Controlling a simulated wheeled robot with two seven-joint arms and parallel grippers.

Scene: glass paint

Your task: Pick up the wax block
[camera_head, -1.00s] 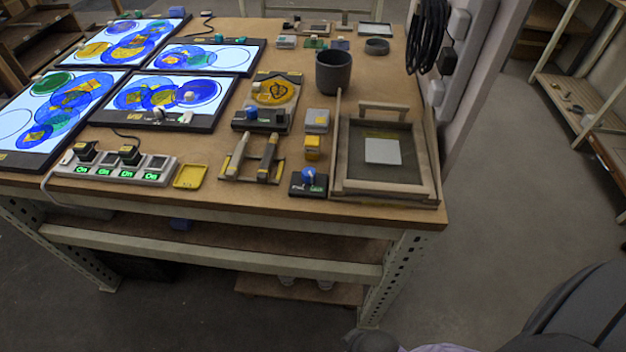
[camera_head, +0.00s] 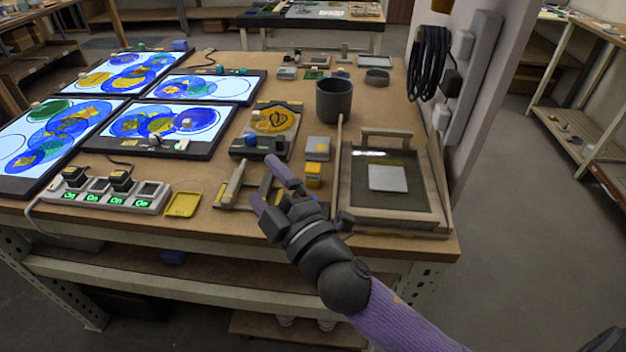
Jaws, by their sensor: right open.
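A small yellow block (camera_head: 313,175) stands on the table just left of the framed tray; it looks like the wax block, though I cannot be sure. A pale grey-topped block (camera_head: 318,145) stands right behind it. My right gripper (camera_head: 265,181) reaches in from the lower right with its two purple fingers apart and empty. Its fingertips are over the wooden tool rack (camera_head: 233,182), to the left of the yellow block. My left gripper is not in view.
A framed tray (camera_head: 438,200) with a white square (camera_head: 388,178) lies to the right. A dark cup (camera_head: 334,98) stands behind. Lit panels (camera_head: 185,123) fill the left. A power strip (camera_head: 110,197) and a yellow dish (camera_head: 183,204) lie near the front edge.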

